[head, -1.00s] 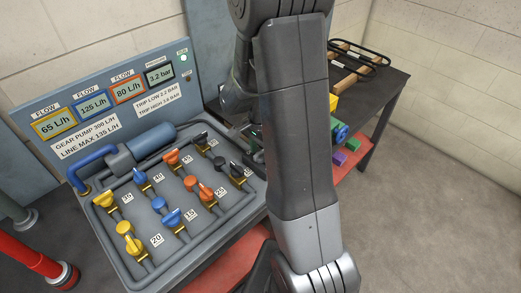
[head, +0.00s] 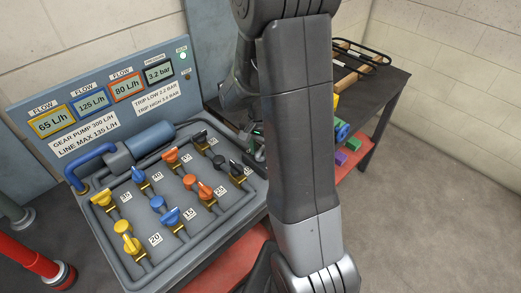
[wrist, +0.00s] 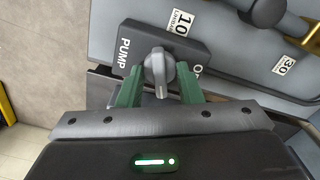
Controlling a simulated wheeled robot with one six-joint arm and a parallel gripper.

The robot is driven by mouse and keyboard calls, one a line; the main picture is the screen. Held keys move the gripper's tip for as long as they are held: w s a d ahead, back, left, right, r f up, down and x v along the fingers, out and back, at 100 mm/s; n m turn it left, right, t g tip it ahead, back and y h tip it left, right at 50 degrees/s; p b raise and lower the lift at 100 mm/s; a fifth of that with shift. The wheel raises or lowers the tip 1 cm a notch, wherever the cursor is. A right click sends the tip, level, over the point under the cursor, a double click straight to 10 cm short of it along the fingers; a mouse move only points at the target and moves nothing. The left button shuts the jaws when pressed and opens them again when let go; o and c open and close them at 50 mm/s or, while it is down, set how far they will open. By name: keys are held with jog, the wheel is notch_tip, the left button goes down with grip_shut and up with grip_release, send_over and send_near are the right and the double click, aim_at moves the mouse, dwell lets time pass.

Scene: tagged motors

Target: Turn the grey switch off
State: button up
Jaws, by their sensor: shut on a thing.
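The grey switch (wrist: 158,66) is a round knob with a raised grip bar on a dark box marked PUMP (wrist: 122,62). Its bar runs roughly up and down in the wrist view. My gripper (wrist: 160,78) has one green finger on each side of the knob and is shut on it. In the head view my arm hides the switch and most of the gripper.
A sloped panel (head: 103,228) with yellow, blue, orange and black valve knobs stands left of my arm. Displays (head: 89,102) above read 65, 125, 80 L/h and 3.2 bar; a green lamp (head: 183,56) is lit. A dark table (head: 385,88) stands right, with open floor beyond.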

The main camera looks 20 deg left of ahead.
aim_at(260, 150)
jog(key=n+b, duration=0.1)
jog(key=n, duration=0.5)
jog(key=n+b, duration=0.1)
jog(key=n, duration=0.6)
jog(key=shift+n, duration=0.3)
dwell(0.4)
jog(key=o, duration=1)
jog(key=shift+c, duration=0.2)
notch_tip(260, 150, up, 14)
jog(key=shift+f, duration=0.1)
